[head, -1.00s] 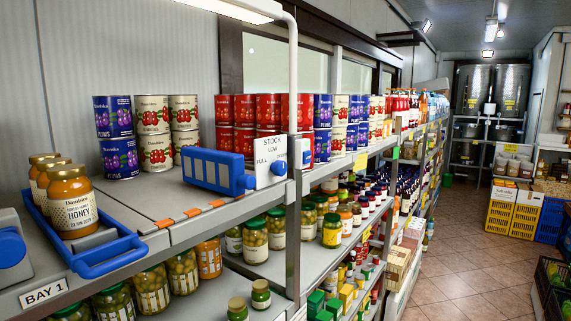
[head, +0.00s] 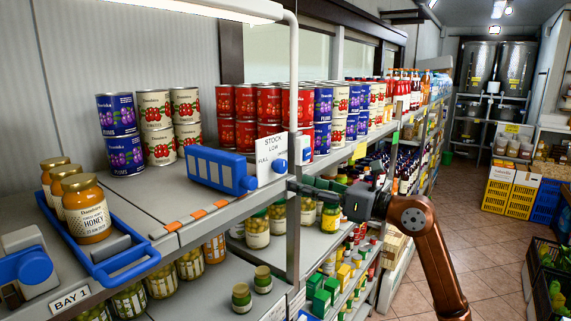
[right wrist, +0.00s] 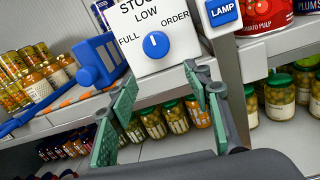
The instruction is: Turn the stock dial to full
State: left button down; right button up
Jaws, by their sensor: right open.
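The stock dial is a round blue knob (right wrist: 156,45) on a white plate (right wrist: 158,22) marked FULL at left, LOW at top and ORDER at right. Its white pointer line is near upright, toward LOW. In the head view the plate (head: 270,150) stands at the shelf's front edge, with the blue knob (head: 280,167) low on it. My right gripper (head: 298,187) is just in front of and below the plate. In the right wrist view its green-padded fingers (right wrist: 160,85) are spread, empty, below the knob and apart from it. My left gripper is out of view.
A blue LAMP button (right wrist: 222,11) sits right of the plate by the grey post (right wrist: 222,50). A blue box-like unit (head: 220,168) adjoins the plate on the left. Honey jars (head: 86,208) stand in a blue tray (head: 128,262). The aisle floor (head: 480,230) is clear.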

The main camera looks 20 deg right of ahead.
aim_at(284, 168)
jog(key=shift+n+t+h, duration=0.3)
jog(key=shift+h, duration=0.4)
jog(key=w+a+r+p, duration=0.1)
jog(key=w, duration=0.1)
jog(key=w+a+r+p, duration=0.2)
jog(key=shift+w+a, duration=0.1)
jog(key=shift+a, duration=0.05)
jog(key=shift+w+a, duration=0.25)
jog(key=shift+w, duration=0.2)
jog(key=shift+f, duration=0.1)
jog(key=c, duration=1.1)
